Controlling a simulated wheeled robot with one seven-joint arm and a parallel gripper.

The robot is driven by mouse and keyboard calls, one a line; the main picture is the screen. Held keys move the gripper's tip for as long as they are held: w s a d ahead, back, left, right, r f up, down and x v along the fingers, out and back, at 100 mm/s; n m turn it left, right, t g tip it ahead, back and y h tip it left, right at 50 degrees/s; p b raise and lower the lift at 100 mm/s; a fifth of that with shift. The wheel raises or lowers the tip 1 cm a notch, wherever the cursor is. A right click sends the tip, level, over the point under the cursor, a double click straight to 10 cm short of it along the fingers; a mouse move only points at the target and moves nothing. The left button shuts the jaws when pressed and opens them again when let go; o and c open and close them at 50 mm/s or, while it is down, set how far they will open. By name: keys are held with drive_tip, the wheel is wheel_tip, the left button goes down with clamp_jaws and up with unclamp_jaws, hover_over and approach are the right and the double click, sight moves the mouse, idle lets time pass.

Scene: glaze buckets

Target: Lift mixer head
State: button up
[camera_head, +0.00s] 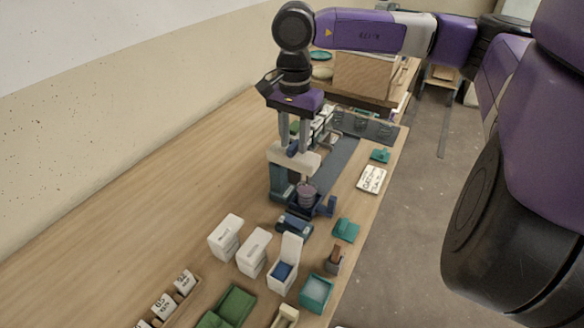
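The mixer stands on the wooden table, with a cream mixer head (296,160) on a dark teal column (278,182). A purple-grey bucket (306,196) sits under the head, in the mixer's dark blue base. My gripper (294,146) points down directly above the head, with its two grey fingers apart. A small blue part (292,149) shows between the fingertips; I cannot tell whether they touch it. The head looks roughly level.
White containers (254,252), a blue-topped white holder (285,270), a teal tray (316,292) and a green tray (236,304) stand in front. A white labelled card (372,179) lies right, near the table edge. The table's left side is clear.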

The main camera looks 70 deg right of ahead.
drive_tip(key=shift+r+p, duration=1.1)
drive_tip(key=shift+r, duration=2.1)
drive_tip(key=shift+s+f, duration=0.1)
